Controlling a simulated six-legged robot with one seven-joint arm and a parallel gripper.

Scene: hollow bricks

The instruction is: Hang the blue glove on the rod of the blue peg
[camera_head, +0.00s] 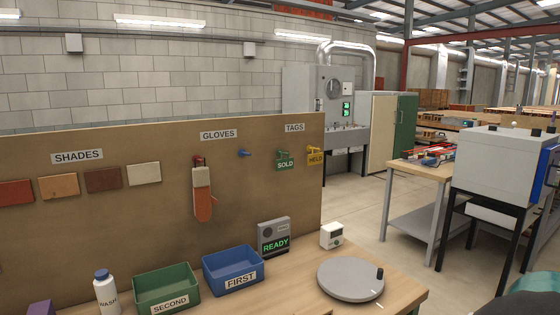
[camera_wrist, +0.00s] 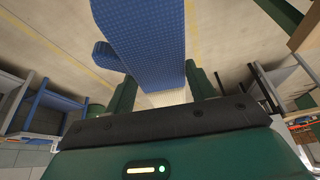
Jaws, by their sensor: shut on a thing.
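The blue glove (camera_wrist: 148,42) is between the fingers of my gripper (camera_wrist: 162,92) in the wrist view, held near its pale cuff (camera_wrist: 165,98). Its blue body and thumb reach away from the fingers toward the top of the picture. The glove does not show in the head view. The blue peg (camera_head: 244,153) sticks out of the brown board under the GLOVES sign, and its rod is bare. My gripper is away from the peg, which is not seen in the wrist view.
A red glove (camera_head: 202,200) hangs on the red peg left of the blue peg. SOLD (camera_head: 285,165) and HELD (camera_head: 316,158) tags hang to the right. Below stand a blue bin (camera_head: 233,281), a green bin (camera_head: 166,293), a READY box (camera_head: 274,238) and a grey turntable (camera_head: 350,279).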

